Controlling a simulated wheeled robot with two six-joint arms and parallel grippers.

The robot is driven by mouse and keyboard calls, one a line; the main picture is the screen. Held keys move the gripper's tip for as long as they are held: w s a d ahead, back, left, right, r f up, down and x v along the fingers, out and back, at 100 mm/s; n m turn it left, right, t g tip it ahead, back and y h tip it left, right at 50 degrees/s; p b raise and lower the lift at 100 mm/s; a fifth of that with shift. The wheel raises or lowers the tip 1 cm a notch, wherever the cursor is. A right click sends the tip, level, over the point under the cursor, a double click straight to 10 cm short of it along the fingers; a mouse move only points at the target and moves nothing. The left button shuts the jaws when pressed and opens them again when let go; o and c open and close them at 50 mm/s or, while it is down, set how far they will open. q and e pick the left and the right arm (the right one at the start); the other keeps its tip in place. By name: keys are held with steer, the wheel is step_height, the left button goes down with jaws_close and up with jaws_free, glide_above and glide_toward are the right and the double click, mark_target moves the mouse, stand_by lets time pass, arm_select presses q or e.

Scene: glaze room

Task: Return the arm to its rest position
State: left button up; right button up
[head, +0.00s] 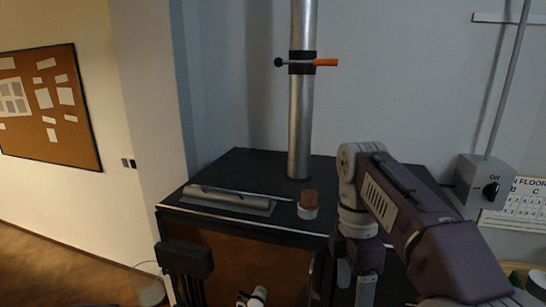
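My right arm, purple and white, comes in from the lower right and bends down at a white wrist. My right gripper (358,283) points downward in front of the black-topped stand (240,167), near its front edge. Its fingertips run to the bottom of the picture, so its opening is unclear. I see nothing held in it. My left gripper does not show clearly anywhere. A small white and dark piece at the bottom centre is cut off, and I cannot tell what it is.
On the stand are a grey tray (230,205) with a rod-like piece, a brown-topped white jar (308,205) and a metal pipe (301,100) with an orange-handled valve (325,62). A grey switch box (482,185) is at right. A bin (150,291) stands on the floor at left.

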steer(key=s+d+f+m+t+b, duration=0.1)
steer(key=f+m, duration=0.5)
steer(key=f, duration=0.6)
steer(key=s+d+f+m+t+b, duration=0.1)
steer(key=s+f+m+b, duration=0.2)
steer(key=f, duration=0.9)
steer(key=s+d+f+m+t+b, duration=0.1)
steer(key=f+m+b, duration=0.3)
steer(key=f+m, duration=0.6)
steer(key=shift+s+d+f+b, duration=0.2)
steer(key=shift+s+f+b, duration=0.25)
steer(key=shift+f, duration=0.5)
steer(key=shift+s+r, duration=0.1)
steer(key=shift+s, duration=0.15)
steer(key=shift+w, duration=0.1)
